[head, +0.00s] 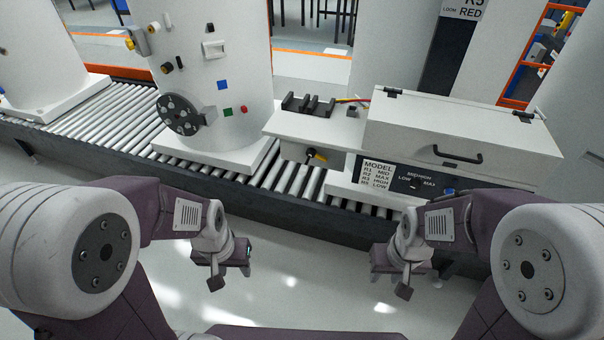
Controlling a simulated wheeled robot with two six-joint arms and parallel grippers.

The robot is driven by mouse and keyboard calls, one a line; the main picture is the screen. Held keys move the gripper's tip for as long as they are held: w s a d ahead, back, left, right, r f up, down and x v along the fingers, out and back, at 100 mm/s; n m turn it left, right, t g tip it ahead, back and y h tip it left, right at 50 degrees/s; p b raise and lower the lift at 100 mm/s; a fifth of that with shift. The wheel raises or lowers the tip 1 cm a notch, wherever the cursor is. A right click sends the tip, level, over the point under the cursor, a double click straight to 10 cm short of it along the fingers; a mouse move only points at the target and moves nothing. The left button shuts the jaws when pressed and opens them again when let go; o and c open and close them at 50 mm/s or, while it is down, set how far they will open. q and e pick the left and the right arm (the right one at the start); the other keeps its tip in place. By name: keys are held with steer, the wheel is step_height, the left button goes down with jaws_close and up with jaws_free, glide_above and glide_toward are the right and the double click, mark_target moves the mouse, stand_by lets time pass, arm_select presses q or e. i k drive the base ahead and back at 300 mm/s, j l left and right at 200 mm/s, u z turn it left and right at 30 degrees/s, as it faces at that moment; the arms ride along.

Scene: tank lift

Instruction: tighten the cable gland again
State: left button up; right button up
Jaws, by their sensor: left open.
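A small black fitting with a yellow part (316,155) sits on the front face under the white shelf (318,127), left of the model label. It may be the cable gland, but it is too small to tell whether it is loose. My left gripper (216,282) is open and empty, low in front of the conveyor, well apart from the fitting. My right gripper (404,290) hangs low at the right, also apart from it. Its jaw gap does not show clearly, and I see nothing held in it.
A roller conveyor (95,113) runs across behind my arms. A white tank (215,75) with a black flanged disc (178,114) stands on it. A white lidded box (460,125) with a handle and label (377,175) stands right. Black clips (308,104) and coloured wires lie on the shelf.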

mark_target(311, 150)
steer(key=i+l+u, duration=0.65)
steer(key=i, duration=0.15)
steer(key=j, duration=0.1)
